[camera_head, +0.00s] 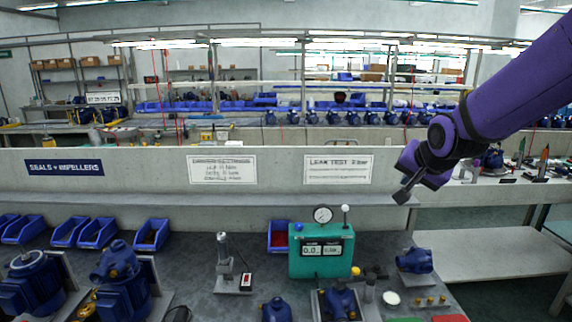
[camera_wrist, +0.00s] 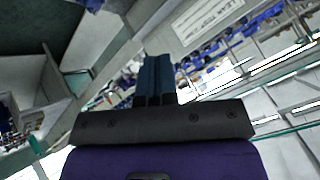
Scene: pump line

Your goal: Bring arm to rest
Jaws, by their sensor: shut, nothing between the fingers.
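My purple arm reaches in from the upper right in the head view. My gripper (camera_head: 402,196) is at its end, in the air above the right end of the workbench (camera_head: 205,270), in front of the low panel. In the wrist view my gripper (camera_wrist: 157,80) shows its two dark fingers side by side, closed together with nothing held. The fingers touch nothing that I can see.
A teal leak tester (camera_head: 321,262) with a gauge stands on the bench. A blue pump (camera_head: 414,260) sits below my gripper. Blue pumps and motors (camera_head: 30,285) stand at the left, with blue bins (camera_head: 98,232) behind. A side shelf (camera_head: 490,255) at right is bare.

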